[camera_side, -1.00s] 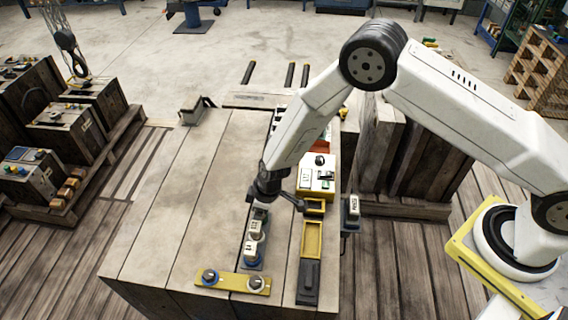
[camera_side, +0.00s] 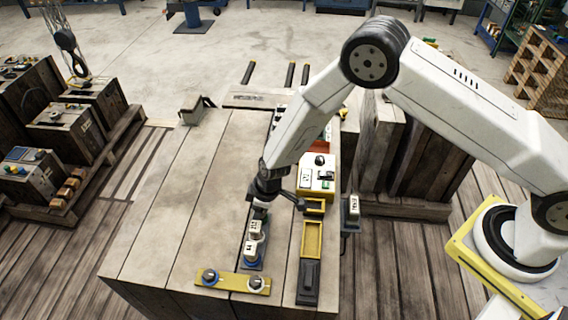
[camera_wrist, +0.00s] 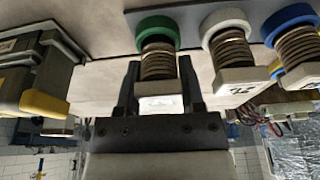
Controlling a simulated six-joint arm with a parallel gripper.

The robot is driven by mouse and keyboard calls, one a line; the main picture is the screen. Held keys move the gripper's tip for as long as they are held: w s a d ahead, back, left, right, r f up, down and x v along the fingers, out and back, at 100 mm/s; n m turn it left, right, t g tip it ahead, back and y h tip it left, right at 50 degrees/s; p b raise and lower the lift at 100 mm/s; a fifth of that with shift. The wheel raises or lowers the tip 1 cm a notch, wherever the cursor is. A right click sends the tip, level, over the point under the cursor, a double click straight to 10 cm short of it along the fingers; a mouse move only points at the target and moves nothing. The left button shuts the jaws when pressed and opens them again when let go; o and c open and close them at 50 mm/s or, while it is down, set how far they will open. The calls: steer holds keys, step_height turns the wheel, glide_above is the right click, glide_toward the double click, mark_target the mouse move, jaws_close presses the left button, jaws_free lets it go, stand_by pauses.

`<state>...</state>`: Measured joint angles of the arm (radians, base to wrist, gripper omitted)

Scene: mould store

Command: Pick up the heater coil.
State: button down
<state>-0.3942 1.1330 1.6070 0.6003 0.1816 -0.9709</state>
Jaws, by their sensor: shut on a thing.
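Three heater coils show in the wrist view, each with a copper winding, a white block and a coloured ring. My gripper (camera_wrist: 159,78) has its two dark fingers on either side of the green-ringed heater coil (camera_wrist: 158,62) and is shut on it. The white-ringed coil (camera_wrist: 230,48) and the blue-ringed coil (camera_wrist: 297,42) stand beside it to the right. In the side view, my gripper (camera_side: 261,206) points down at the far end of the coil row. The held coil is mostly hidden there, and I cannot tell whether it is off its base.
A yellow bar with two knobs (camera_side: 232,282) lies at the near end of the row. A yellow tray (camera_side: 312,240) and a white control box (camera_side: 319,178) are to the right. The wooden bench top (camera_side: 185,215) is clear on the left.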

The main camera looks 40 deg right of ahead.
steer(key=shift+r, duration=0.7)
steer(key=s+d+r, duration=0.5)
steer(key=s+r, duration=0.6)
steer(key=s, duration=0.2)
steer(key=shift+s+r, duration=0.1)
stand_by(0.5)
